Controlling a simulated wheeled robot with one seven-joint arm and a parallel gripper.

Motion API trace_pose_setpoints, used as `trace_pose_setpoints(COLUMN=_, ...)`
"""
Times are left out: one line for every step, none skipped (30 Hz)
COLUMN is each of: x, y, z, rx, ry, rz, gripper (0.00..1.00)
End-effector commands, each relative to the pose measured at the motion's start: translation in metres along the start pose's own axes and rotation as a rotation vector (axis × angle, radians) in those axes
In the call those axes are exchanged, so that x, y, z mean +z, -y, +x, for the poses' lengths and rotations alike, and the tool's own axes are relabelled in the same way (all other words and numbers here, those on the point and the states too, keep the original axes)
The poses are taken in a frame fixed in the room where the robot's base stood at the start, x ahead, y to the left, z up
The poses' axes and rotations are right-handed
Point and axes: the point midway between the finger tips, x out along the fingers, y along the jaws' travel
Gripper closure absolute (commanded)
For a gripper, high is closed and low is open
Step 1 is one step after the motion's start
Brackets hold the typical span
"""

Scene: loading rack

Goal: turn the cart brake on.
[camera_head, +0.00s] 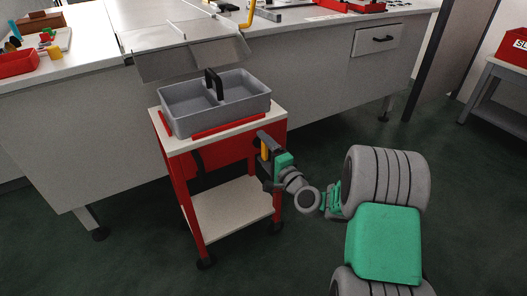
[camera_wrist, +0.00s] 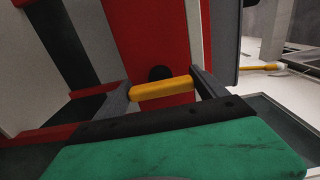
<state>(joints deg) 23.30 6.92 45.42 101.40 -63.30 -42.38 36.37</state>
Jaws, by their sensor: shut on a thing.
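The cart (camera_head: 178,182) is red with a pale top and a pale lower shelf, and it stands in front of the long bench. Its yellow brake lever (camera_head: 264,149) is on the red panel at its right side, partly hidden by my gripper (camera_head: 265,153). In the wrist view the yellow lever (camera_wrist: 162,88) spans between the two dark fingers of my gripper (camera_wrist: 161,82), touching both, with a black round pivot (camera_wrist: 160,73) behind it on the red panel. My gripper is shut on the lever.
A grey tote (camera_head: 215,106) with a black handle sits on the cart top. The long bench (camera_head: 322,62) runs behind, with red trays (camera_head: 16,64) at its left end. A grey side table (camera_head: 492,92) stands at right. The dark green floor in front is open.

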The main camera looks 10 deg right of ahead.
Motion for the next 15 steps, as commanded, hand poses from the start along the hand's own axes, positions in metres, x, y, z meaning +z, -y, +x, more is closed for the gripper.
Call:
trace_pose_setpoints(x=0.0007, y=-0.0013, z=-0.0003, rx=0.002, ry=0.001, rz=-0.004, gripper=0.59)
trace_pose_setpoints(x=0.0007, y=-0.0013, z=-0.0003, rx=0.002, ry=0.001, rz=-0.006, gripper=0.59)
trace_pose_setpoints(x=0.0008, y=-0.0012, z=-0.0003, rx=0.002, ry=0.001, rz=-0.008, gripper=0.59)
trace_pose_setpoints(x=0.0008, y=-0.0012, z=-0.0003, rx=0.002, ry=0.001, rz=-0.009, gripper=0.59)
trace_pose_setpoints(x=0.0008, y=-0.0011, z=-0.0003, rx=0.002, ry=0.001, rz=-0.009, gripper=0.59)
trace_pose_setpoints(x=0.0008, y=-0.0011, z=-0.0003, rx=0.002, ry=0.001, rz=-0.010, gripper=0.59)
trace_pose_setpoints(x=0.0008, y=-0.0011, z=-0.0003, rx=0.002, ry=0.001, rz=-0.010, gripper=0.59)
trace_pose_setpoints(x=0.0008, y=-0.0011, z=-0.0003, rx=0.003, ry=0.001, rz=-0.010, gripper=0.59)
trace_pose_setpoints(x=0.0008, y=-0.0012, z=-0.0003, rx=0.003, ry=0.001, rz=-0.010, gripper=0.59)
trace_pose_setpoints(x=0.0008, y=-0.0012, z=-0.0003, rx=0.003, ry=0.001, rz=-0.010, gripper=0.59)
trace_pose_setpoints(x=0.0008, y=-0.0012, z=-0.0003, rx=0.003, ry=0.001, rz=-0.010, gripper=0.59)
trace_pose_setpoints(x=0.0008, y=-0.0012, z=-0.0003, rx=0.003, ry=0.001, rz=-0.010, gripper=0.59)
trace_pose_setpoints(x=0.0008, y=-0.0012, z=-0.0003, rx=0.003, ry=0.001, rz=-0.010, gripper=0.17)
trace_pose_setpoints(x=0.0007, y=-0.0012, z=-0.0003, rx=0.003, ry=0.001, rz=-0.010, gripper=0.15)
trace_pose_setpoints(x=0.0007, y=-0.0012, z=-0.0003, rx=0.003, ry=0.001, rz=-0.009, gripper=0.12)
